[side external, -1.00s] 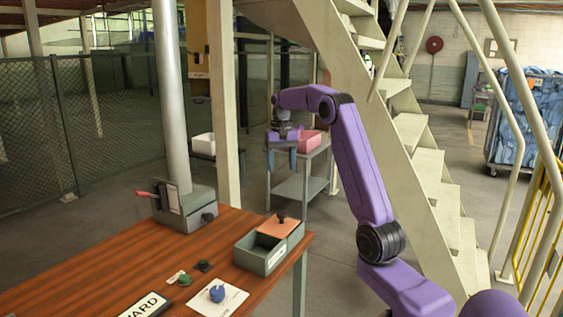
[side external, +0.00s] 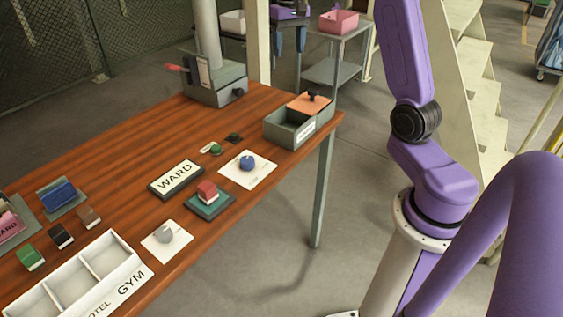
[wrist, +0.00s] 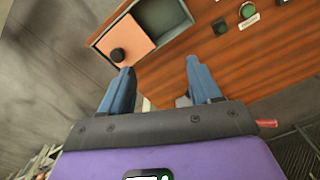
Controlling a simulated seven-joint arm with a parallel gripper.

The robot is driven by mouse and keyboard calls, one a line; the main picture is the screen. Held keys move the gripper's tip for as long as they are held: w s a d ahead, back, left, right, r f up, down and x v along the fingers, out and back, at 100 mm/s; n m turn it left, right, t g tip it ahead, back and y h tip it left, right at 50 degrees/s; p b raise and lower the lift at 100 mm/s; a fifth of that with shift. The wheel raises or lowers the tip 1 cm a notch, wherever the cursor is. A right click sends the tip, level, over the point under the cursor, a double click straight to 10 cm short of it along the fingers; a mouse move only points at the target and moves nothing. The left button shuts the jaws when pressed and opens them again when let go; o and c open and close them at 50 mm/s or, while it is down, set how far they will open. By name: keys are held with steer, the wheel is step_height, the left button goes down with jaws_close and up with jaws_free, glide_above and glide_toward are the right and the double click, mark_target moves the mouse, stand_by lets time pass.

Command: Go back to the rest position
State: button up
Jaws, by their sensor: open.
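My gripper (side external: 287,46) hangs at the top edge of the side external view, high and beyond the far right end of the table. Its two blue fingers point down, apart, with nothing between them. In the wrist view my gripper (wrist: 160,66) is likewise open and empty. Beyond its fingers lies the grey-green box (wrist: 164,20) with an orange panel and dark knob. The gripper touches nothing that I can see. The top of my arm is cut off in the side external view.
A grey post base (side external: 217,85) stands at the back. A pink bin (side external: 338,21) is on a trolley behind.

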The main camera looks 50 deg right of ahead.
steer(key=s+a+f+n, duration=0.1)
steer(key=s+a+n, duration=0.4)
steer(key=a, duration=0.6)
steer(key=s+a+f+n, duration=0.1)
steer(key=s+a+n, duration=0.3)
steer(key=s+a, duration=0.5)
steer(key=s+a+f+n, duration=0.2)
steer(key=s+f+n, duration=0.1)
steer(key=s, duration=0.6)
steer(key=s+a+f+n, duration=0.3)
steer(key=s+n, duration=0.2)
steer(key=s, duration=0.5)
steer(key=shift+n, duration=0.4)
